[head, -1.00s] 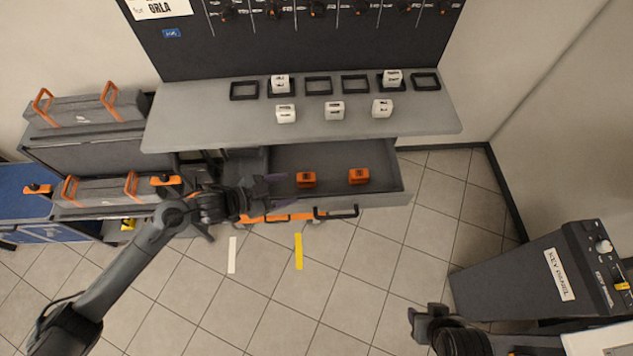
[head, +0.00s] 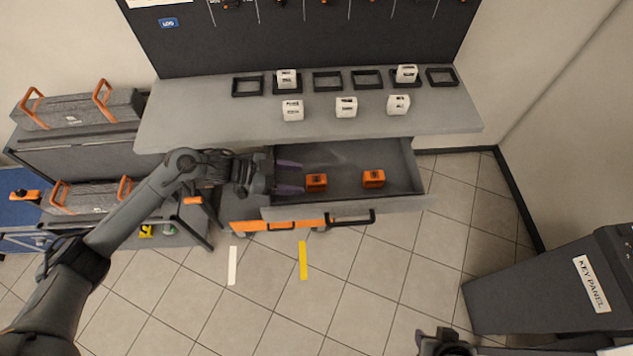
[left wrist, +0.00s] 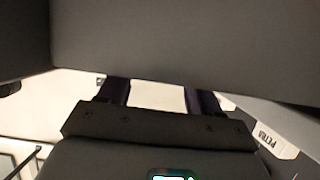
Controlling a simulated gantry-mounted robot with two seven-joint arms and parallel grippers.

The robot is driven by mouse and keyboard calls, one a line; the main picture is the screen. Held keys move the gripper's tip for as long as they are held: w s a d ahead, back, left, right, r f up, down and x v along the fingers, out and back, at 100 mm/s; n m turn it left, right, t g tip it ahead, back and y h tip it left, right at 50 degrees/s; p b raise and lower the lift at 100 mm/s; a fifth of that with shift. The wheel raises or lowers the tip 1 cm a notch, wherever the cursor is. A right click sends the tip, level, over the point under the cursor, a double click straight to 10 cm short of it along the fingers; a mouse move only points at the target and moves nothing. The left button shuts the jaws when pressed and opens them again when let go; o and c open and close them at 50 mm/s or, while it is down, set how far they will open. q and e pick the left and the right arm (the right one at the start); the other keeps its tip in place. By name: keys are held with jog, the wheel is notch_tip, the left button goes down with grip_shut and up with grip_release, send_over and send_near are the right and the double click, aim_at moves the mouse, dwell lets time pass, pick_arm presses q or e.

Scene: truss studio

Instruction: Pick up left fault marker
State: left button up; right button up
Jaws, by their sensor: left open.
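Two orange blocks lie in the open drawer, and the left one is the left fault marker (head: 316,182). The right orange block (head: 373,178) lies apart from it. My left gripper (head: 290,177) is open and empty at the drawer's left part, its fingers pointing right toward the left marker, just short of it. In the left wrist view my two fingers (left wrist: 158,92) stand apart, a grey surface hides their tips, and no marker shows. Part of my right gripper (head: 445,342) shows at the bottom edge; its jaws are not clear.
The drawer (head: 345,205) is pulled out below the grey worktop (head: 220,125). White cubes and black square frames sit on the worktop. Grey cases with orange handles (head: 80,108) stand at the left. A key panel (head: 550,285) stands at the lower right. The floor in front is clear.

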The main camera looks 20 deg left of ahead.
aim_at(314, 179)
pick_arm(q)
jog(key=x, duration=0.4)
jog(key=shift+w+d+r, duration=0.1)
jog(key=shift+w+d, duration=0.05)
jog(key=shift+w, duration=0.25)
jog(key=shift+w+d+f, duration=0.1)
jog(key=shift+d+f, duration=0.15)
jog(key=shift+d, duration=0.05)
jog(key=c, duration=1)
